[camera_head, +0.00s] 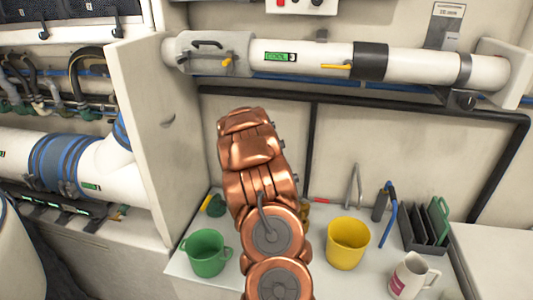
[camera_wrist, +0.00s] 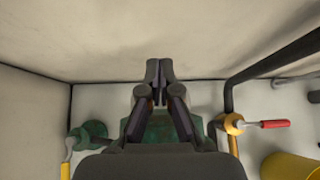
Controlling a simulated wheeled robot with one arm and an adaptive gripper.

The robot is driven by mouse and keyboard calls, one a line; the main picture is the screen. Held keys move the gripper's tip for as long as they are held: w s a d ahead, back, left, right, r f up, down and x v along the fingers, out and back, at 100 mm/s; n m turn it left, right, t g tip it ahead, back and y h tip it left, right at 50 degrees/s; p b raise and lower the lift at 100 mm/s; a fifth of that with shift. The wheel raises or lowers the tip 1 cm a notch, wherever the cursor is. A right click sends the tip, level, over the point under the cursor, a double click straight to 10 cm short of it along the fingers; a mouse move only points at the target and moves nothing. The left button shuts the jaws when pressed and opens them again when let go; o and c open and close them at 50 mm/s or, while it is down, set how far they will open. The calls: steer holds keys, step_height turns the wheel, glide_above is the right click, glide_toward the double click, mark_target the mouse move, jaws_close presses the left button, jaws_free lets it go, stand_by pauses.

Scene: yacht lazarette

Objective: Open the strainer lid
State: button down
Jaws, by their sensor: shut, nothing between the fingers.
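In the wrist view my gripper (camera_wrist: 159,70) is shut and empty, its fingertips together in front of a pale wall. Below and behind the fingers is a dark green body (camera_wrist: 158,133), mostly covered by my gripper; it may be the strainer. I cannot make out a lid on it. Green fitting (camera_wrist: 93,131) stands to its left, and a yellow valve with a red handle (camera_wrist: 270,124) to its right. In the head view my copper arm hides the strainer area and my gripper. The left green fitting (camera_head: 216,206) shows beside the arm.
On the white counter stand a green bucket (camera_head: 206,254), a yellow bucket (camera_head: 347,244), a mug (camera_head: 410,277) and a dark rack (camera_head: 430,226). A black pipe (camera_head: 370,107) and a large white pipe (camera_head: 330,62) run along the wall. A panel (camera_head: 155,140) rises at left.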

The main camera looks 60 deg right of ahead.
steer(key=a+r+p, duration=0.1)
steer(key=r, duration=0.1)
steer(key=s+a+r+p, duration=0.1)
steer(key=r+p, duration=0.1)
steer(key=r, duration=0.1)
steer(key=a+r+p, duration=0.1)
steer(key=r+p, duration=0.1)
steer(key=r, duration=0.1)
steer(key=shift+s+a+r, duration=0.25)
steer(key=shift+a, duration=0.1)
steer(key=shift+a+r, duration=0.15)
